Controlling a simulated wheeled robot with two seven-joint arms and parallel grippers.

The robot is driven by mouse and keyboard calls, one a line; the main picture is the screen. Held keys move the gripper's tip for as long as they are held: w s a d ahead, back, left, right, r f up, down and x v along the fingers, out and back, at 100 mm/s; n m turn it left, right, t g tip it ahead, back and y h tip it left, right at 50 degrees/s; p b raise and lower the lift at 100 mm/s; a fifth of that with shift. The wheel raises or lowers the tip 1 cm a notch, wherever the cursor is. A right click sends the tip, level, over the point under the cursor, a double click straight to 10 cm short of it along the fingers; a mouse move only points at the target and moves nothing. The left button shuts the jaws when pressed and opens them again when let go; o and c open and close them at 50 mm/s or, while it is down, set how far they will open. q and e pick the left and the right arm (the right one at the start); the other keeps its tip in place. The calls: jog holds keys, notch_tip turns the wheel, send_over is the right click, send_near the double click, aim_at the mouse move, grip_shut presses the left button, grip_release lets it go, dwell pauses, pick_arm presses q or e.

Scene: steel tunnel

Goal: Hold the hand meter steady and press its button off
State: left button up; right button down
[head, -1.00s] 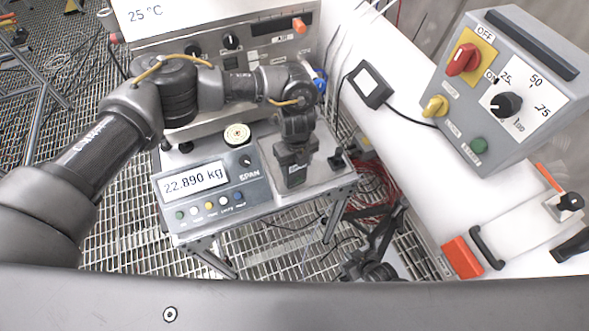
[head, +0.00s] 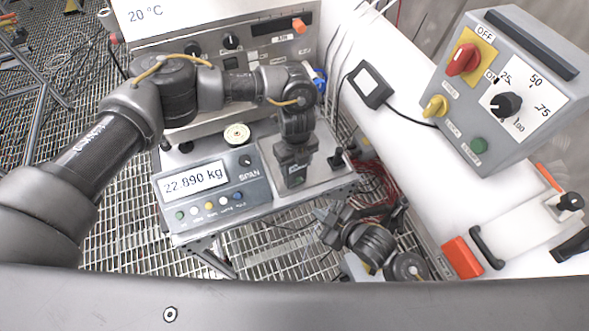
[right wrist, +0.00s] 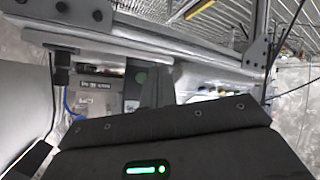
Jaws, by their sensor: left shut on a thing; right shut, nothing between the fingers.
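My left gripper (head: 295,157) points down over the bench scale's pale plate and is shut on a dark upright block, apparently the hand meter (head: 296,181), with a small green mark low on its front. The gripper hides most of it. My right gripper (head: 329,219) is shut and empty, low in front of the scale's right edge. Its fingers (right wrist: 156,88) overlap the meter's edge in the wrist view; I cannot tell whether they touch it.
The scale (head: 215,190) reads 22.890 kg. A cabinet (head: 215,65) stands behind, showing 20 °C. A grey switch box (head: 510,95) and a small cabled device (head: 370,85) are on the white bench at right. A black knob (head: 338,160) stands at the plate's right edge.

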send_near(295, 183)
jog(key=shift+x, duration=2.25)
jog(key=shift+s+f, duration=0.1)
jog(key=shift+f, duration=0.05)
jog(key=shift+w+a, duration=0.2)
jog(key=shift+w, duration=0.1)
jog(key=shift+s+d, duration=0.1)
dwell(0.5)
jog(key=shift+s+d, duration=0.15)
jog(key=shift+s, duration=0.1)
jog(key=s+d, duration=0.3)
jog(key=s, duration=0.2)
jog(key=shift+s, duration=0.2)
jog(key=shift+a, duration=0.1)
dwell(0.7)
pick_arm(q)
jog(key=o, duration=1.2)
